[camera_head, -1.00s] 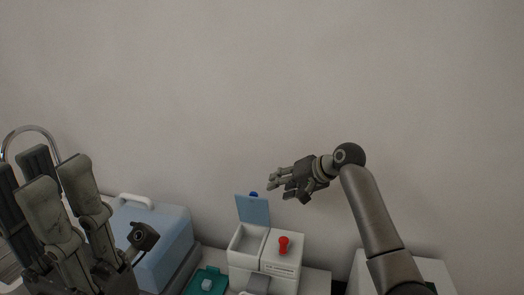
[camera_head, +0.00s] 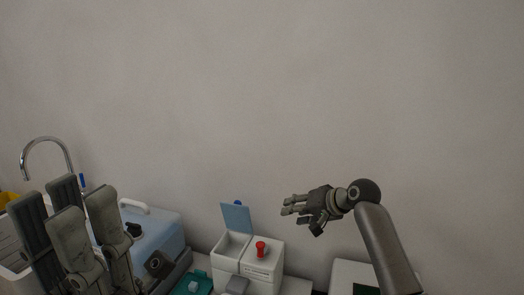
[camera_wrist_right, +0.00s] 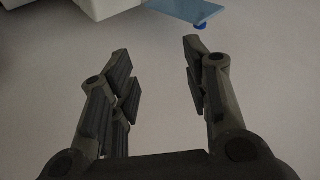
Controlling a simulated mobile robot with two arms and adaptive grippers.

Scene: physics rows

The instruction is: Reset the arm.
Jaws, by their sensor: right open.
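My right arm (camera_head: 386,245) reaches up from the lower right in the head view. Its gripper (camera_head: 292,205) is in the air against the wall, above and right of the white box, fingers pointing left. In the right wrist view this gripper (camera_wrist_right: 156,58) has its fingers wide apart with nothing between them. My left gripper (camera_head: 78,205) is large and close at the lower left, fingers pointing up. I see no object in it, but how far its fingers are apart is unclear.
A white box (camera_head: 265,279) with a raised blue lid (camera_head: 238,217) and a red knob (camera_head: 261,249) stands below. A blue case (camera_head: 165,231), a teal item (camera_head: 192,284) and a tap (camera_head: 45,139) are at left. A white block (camera_head: 349,272) is at right. The air above is clear.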

